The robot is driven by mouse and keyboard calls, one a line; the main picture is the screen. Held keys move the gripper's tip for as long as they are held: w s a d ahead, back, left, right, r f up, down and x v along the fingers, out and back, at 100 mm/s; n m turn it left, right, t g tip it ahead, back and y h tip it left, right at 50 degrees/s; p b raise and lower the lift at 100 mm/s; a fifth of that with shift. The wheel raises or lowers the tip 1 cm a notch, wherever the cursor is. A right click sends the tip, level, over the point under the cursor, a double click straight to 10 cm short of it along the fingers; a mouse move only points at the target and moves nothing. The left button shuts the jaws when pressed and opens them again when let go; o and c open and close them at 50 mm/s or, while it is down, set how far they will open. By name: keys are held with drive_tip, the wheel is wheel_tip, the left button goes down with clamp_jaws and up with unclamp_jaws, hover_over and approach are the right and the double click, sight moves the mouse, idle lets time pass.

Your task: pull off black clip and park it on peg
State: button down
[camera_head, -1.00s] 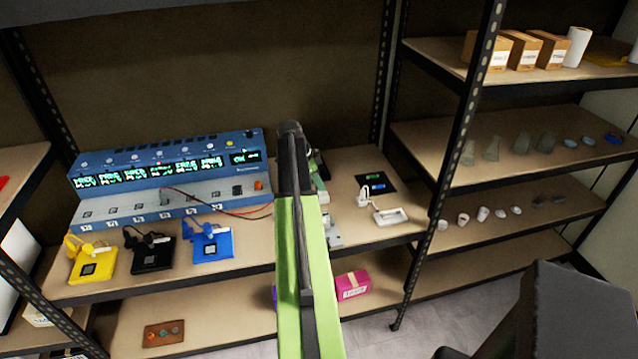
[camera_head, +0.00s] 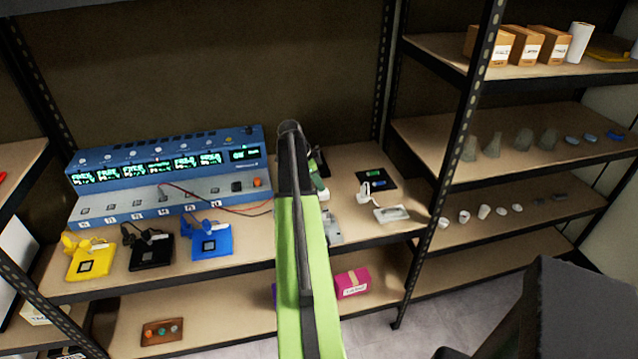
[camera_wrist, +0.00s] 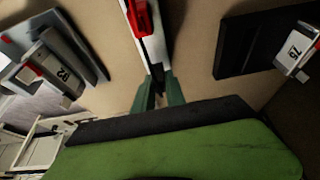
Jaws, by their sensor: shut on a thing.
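In the wrist view, my gripper (camera_wrist: 159,94) shows as two dark green fingers shut around the narrow end of a slim black piece, which I take to be the black clip (camera_wrist: 151,45). Its gripped end is partly hidden. A red piece (camera_wrist: 138,17) lies right beside it, over a white strip. A red and a black lead run from the blue instrument (camera_head: 165,178) behind my arm. I cannot make out the peg for certain.
Yellow (camera_head: 90,266), black (camera_head: 150,254) and blue (camera_head: 212,243) blocks stand along the bench front. A dark pad (camera_head: 376,177) and white tray (camera_head: 398,214) lie right of my arm. In the wrist view, grey (camera_wrist: 62,72) and black (camera_wrist: 245,55) boxes flank the gripper.

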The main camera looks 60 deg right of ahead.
drive_tip(key=shift+f, duration=0.35)
drive_tip(key=c, duration=1.3)
unclamp_jaws()
drive_tip(key=shift+r, duration=0.15)
drive_tip(key=p+v, duration=1.5)
drive_tip(key=v, duration=0.2)
drive_tip(key=shift+p, duration=0.35)
drive_tip(key=shift+r, duration=0.1)
